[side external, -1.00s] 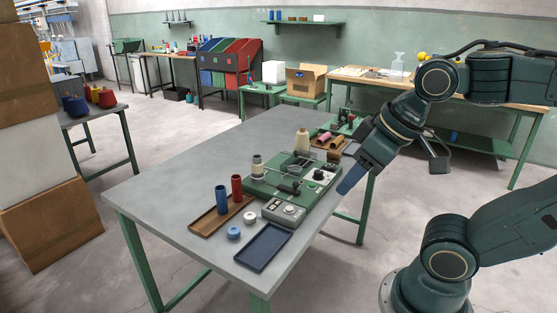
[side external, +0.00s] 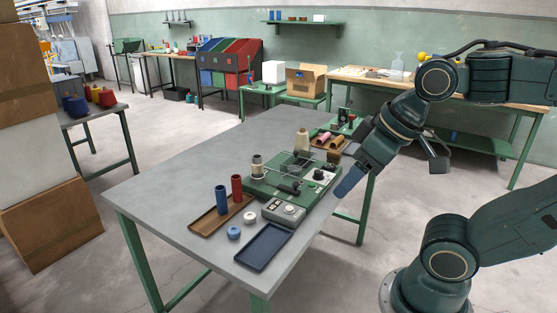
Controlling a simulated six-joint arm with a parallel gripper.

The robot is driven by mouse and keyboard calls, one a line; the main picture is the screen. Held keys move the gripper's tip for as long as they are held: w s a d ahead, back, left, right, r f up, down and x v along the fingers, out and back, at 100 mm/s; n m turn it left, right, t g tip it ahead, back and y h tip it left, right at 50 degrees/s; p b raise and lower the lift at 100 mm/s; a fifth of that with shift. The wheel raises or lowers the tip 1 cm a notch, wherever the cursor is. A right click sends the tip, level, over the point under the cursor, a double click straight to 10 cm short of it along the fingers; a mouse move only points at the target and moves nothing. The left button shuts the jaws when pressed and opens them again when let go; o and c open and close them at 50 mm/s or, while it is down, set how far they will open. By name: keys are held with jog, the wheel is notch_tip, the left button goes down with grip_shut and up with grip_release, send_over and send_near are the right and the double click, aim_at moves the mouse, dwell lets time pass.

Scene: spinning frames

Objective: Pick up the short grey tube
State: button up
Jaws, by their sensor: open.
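I cannot make out a short grey tube for certain. A pale, greyish spool-like piece (side external: 257,167) stands upright at the left end of the green machine (side external: 270,187). A blue tube (side external: 221,199) and a red tube (side external: 237,188) stand upright on the brown tray (side external: 205,228). My gripper (side external: 345,188) points down and left at the table's right edge, right of the machine. It is open, with nothing seen between its blue fingers; the gap hardly shows from this side.
A grey control box (side external: 284,212), a dark blue empty tray (side external: 263,247), and blue (side external: 233,232) and white (side external: 250,217) round pieces lie near the front. A cream cone (side external: 302,142) and a wooden tray with coloured tubes (side external: 330,141) stand behind. The table's left side (side external: 165,185) is clear.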

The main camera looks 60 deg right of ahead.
jog(key=w+d+r+n+g, duration=0.1)
jog(key=w+d+r+n, duration=0.15)
jog(key=w, duration=0.35)
jog(key=w+d+r+n, duration=0.1)
jog(key=w+r+n, duration=0.2)
jog(key=w+r, duration=0.15)
jog(key=n+g, duration=0.5)
jog(key=n, duration=1)
send_over(257, 156)
notch_tip(257, 156, down, 14)
jog(key=shift+f, duration=0.15)
jog(key=shift+a+f, duration=0.1)
jog(key=shift+f, duration=4.1)
